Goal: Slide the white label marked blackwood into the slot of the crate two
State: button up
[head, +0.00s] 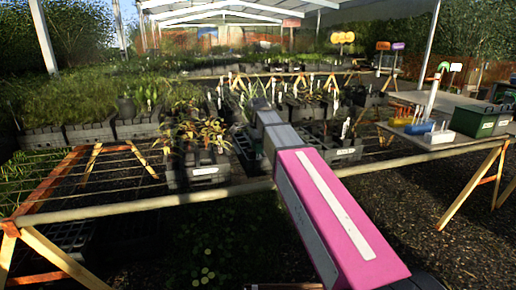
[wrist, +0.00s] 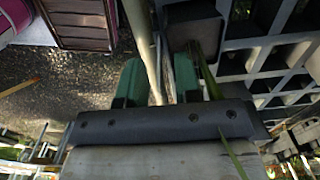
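My gripper shows in the wrist view (wrist: 158,80) as two green fingers standing apart. Pale, narrow shapes show in the gap; I see no label clearly held. In the head view my pink arm hides the fingers, and its far end is among the potted plants. A dark crate (head: 205,175) with a white front plate stands left of my arm on the bench. Another dark crate (head: 342,157) with a white plate stands right of it. An upright white label (head: 345,128) shows at that right crate. The writing is too small to read, so I cannot tell which crate is two or which label is blackwood.
A wooden rail (head: 130,208) runs along the front of the wire-topped bench. At right a grey table (head: 400,143) carries a green box (head: 481,121) and a white block (head: 437,137). More planted crates fill the back. Gravel floor (head: 440,225) lies open at lower right.

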notch_tip(320, 180, up, 11)
jog(key=shift+f, duration=0.15)
dwell(0.5)
jog(key=shift+s, duration=0.1)
dwell(0.3)
